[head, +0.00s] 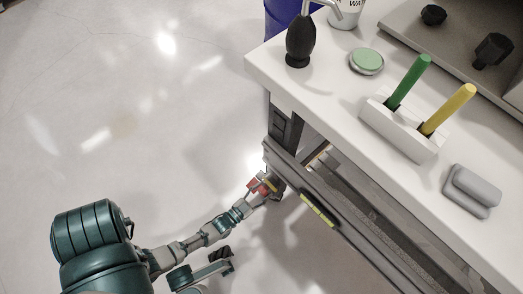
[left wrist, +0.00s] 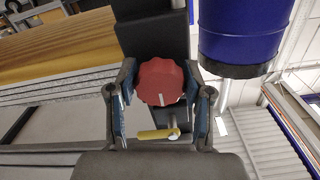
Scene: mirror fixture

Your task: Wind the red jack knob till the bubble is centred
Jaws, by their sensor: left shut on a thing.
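The red jack knob (head: 257,188) sits at the near end of the grey rail (head: 345,233) below the bench top. In the left wrist view the red knob (left wrist: 158,80) has a lobed rim and a white mark at its lower edge. My left gripper (head: 263,186) is shut on it, with one finger on each side in the left wrist view (left wrist: 160,88). A yellow-green bar, seemingly the level (head: 318,209), lies along the rail; its bubble is too small to make out. A short yellow cylinder (left wrist: 158,134) shows below the knob. My right gripper is not in view.
The white bench top (head: 330,105) overhangs the rail. On it are a black blower (head: 300,42), a green-lidded tin (head: 367,61), a holder with green (head: 408,80) and yellow (head: 448,110) sticks, and a grey block (head: 472,190). A blue bin (left wrist: 245,30) stands behind. The floor at left is clear.

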